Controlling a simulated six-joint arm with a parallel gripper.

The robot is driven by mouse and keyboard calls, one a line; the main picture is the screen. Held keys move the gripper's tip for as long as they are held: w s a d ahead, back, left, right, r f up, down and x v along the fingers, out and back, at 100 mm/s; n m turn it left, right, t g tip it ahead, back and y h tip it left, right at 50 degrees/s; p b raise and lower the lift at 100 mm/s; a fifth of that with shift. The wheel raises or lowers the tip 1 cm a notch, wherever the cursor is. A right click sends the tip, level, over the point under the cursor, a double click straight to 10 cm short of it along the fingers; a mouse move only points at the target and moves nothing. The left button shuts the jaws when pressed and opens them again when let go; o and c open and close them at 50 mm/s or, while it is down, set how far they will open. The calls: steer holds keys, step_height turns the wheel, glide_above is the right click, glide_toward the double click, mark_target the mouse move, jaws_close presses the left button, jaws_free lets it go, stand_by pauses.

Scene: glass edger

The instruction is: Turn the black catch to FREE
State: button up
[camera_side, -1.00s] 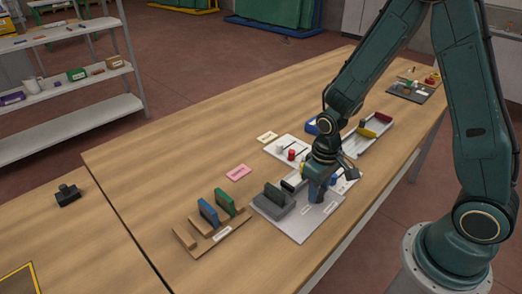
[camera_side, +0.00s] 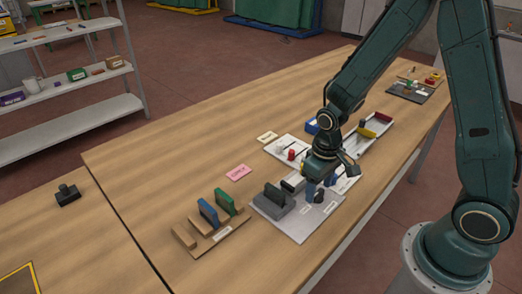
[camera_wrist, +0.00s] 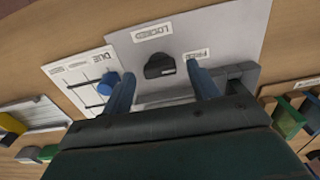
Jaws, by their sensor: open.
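The black catch (camera_wrist: 160,65) sits on a light grey plate (camera_wrist: 225,30), between a LOCKED label (camera_wrist: 152,33) and a FREE label (camera_wrist: 197,55). Which label it points to I cannot tell for sure. My gripper (camera_wrist: 163,82) is open, its two blue fingers apart and nothing between them. In the wrist view the catch shows just past the gap between the fingertips. In the side view my gripper (camera_side: 321,186) is over the plate and the catch (camera_side: 319,196) shows dark by the fingertips. Whether they touch is unclear.
A grey block fixture (camera_side: 273,200) stands on the same plate, close left of my gripper. A wooden rack with blue and green pieces (camera_side: 208,212) is farther left. A white panel with a red knob (camera_side: 291,155) lies behind. The table's left part is mostly clear.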

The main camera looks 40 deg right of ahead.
mark_target(319, 192)
step_height(319, 192, up, 13)
stand_by(0.7)
stand_by(0.3)
steer(key=s+r+t, duration=0.5)
steer(key=s+r, duration=0.6)
steer(key=s, duration=0.2)
steer(key=shift+s+a+r+t, duration=0.2)
steer(key=shift+a+r+t, duration=0.1)
steer(key=shift+r, duration=0.1)
